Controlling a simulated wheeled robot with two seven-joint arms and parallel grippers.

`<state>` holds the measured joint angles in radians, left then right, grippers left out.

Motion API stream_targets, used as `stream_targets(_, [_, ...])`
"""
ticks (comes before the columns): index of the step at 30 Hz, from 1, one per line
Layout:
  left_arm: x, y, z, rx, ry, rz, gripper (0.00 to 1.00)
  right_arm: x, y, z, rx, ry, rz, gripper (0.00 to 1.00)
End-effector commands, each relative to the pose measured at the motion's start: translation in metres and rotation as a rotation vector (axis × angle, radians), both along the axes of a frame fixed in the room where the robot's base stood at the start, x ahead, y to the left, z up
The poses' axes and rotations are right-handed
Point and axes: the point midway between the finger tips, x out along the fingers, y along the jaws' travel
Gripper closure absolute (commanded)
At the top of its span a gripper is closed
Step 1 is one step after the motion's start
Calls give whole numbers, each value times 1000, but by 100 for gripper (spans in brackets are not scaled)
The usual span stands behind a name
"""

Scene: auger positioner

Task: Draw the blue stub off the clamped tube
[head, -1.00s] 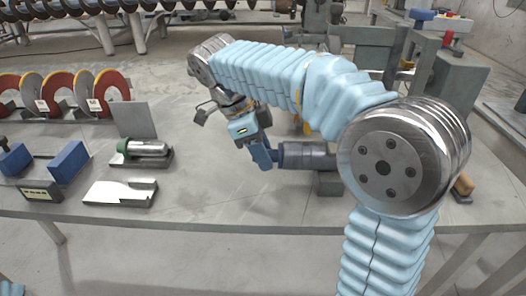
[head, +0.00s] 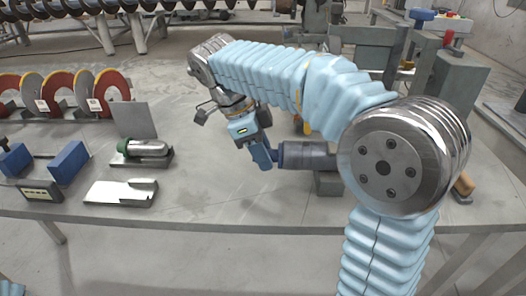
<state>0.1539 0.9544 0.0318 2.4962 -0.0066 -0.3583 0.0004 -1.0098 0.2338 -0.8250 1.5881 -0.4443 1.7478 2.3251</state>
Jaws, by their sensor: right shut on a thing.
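The clamped tube (head: 312,155) is a dark grey cylinder lying level above the bench, with its right part hidden behind my right arm. The blue stub (head: 281,154) is a dark blue piece at the tube's left end. It still meets the tube, and I see no clear gap between them. My right gripper (head: 266,155) reaches down at the stub's left side and is shut on it; the fingertips are partly hidden. A grey block (head: 328,184) sits under the tube. My left gripper is not in view.
On the bench (head: 220,205) to the left stand a green-ended metal cylinder on a dark base (head: 146,152), a light metal plate (head: 121,192), blue blocks (head: 69,162) and red-and-grey discs (head: 60,92). A grey vise-like machine (head: 450,90) stands at right. The bench front middle is clear.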

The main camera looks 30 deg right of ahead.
Motion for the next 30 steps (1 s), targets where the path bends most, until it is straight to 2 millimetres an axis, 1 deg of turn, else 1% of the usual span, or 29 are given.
stream_targets(16, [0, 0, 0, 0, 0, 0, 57, 1, 1, 3, -1, -2, 0, 100])
stream_targets(30, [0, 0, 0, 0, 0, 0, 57, 13, 20, 3, -3, -1, 0, 100])
